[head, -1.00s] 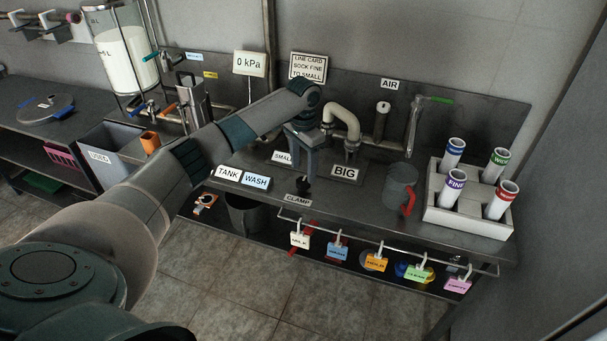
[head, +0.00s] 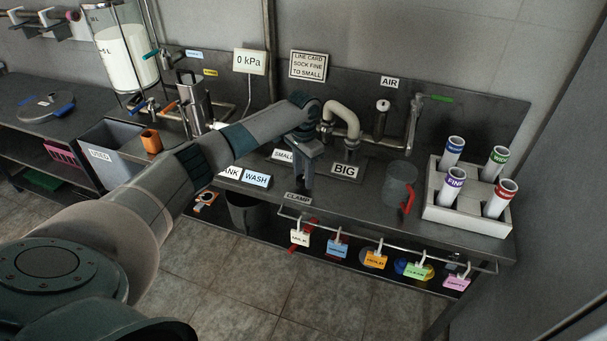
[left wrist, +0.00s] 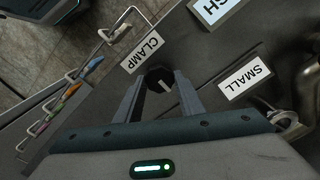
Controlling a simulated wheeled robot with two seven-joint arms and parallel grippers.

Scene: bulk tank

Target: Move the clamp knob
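The clamp knob (left wrist: 158,77) is a small black round knob with a pale line on it, beside the CLAMP label (left wrist: 142,52). The CLAMP label (head: 298,198) also shows at the bench's front edge in the head view. My left gripper (left wrist: 161,82) points down at the knob, one finger on each side of its near part. The fingers stand apart; whether they touch the knob is not clear. In the head view my left gripper (head: 303,185) hides most of the knob. My right gripper is not in view.
The SMALL (head: 284,155) and BIG (head: 345,170) labels and a curved pipe (head: 347,118) stand close behind the gripper. A grey jug (head: 400,185) and a white rack of tubes (head: 466,215) are to the right. A rail with coloured tags (head: 385,240) runs along the front.

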